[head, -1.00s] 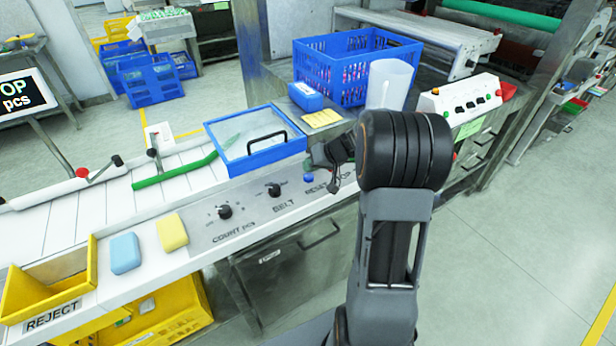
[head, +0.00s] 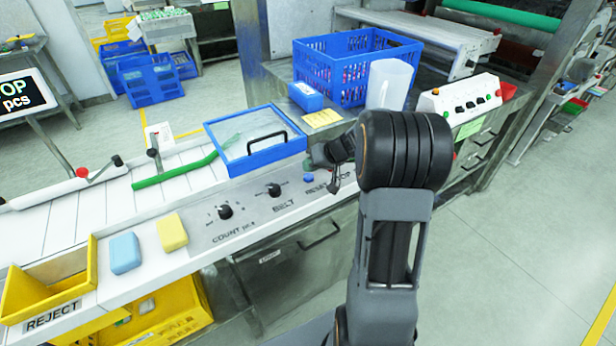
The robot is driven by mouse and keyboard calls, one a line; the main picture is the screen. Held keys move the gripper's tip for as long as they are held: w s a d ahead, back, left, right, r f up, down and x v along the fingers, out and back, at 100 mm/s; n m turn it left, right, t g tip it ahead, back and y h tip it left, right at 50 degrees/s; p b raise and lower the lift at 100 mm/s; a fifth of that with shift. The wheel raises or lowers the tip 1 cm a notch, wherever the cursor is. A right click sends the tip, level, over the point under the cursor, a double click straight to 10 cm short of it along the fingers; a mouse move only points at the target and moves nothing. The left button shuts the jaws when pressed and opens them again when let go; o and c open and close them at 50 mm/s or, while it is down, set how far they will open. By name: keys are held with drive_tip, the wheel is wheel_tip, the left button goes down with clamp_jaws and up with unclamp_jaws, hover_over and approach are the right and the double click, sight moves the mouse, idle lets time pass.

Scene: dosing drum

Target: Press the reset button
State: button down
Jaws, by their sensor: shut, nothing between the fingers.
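The reset button is a small blue knob (head: 308,178) on the pale control panel (head: 236,233), above the partly covered "RESET" lettering. My gripper (head: 335,187) is shut and empty, pointing down close to the right of the blue button. A small gap seems to show between them in the picture; I cannot tell the fingertips' height above the panel. My dark arm hides the panel to the right, including part of the "STOP" label.
Left along the panel are the black belt dial (head: 274,189) and count dial (head: 225,211). A blue-framed clear lid (head: 262,167) lies behind the button. A blue crate (head: 330,75), a white jug (head: 389,84) and a switch box (head: 458,103) stand beyond my arm.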

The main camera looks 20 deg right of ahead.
sight(310, 176)
drive_tip(key=shift+f+b, duration=0.9)
drive_tip(key=shift+b, duration=0.65)
idle(0.8)
drive_tip(key=shift+r, duration=0.15)
drive_tip(key=shift+r+p, duration=0.3)
drive_tip(key=shift+r, duration=0.45)
drive_tip(key=shift+r, duration=0.1)
drive_tip(key=shift+r+p, duration=1.2)
drive_tip(key=shift+r, duration=1.25)
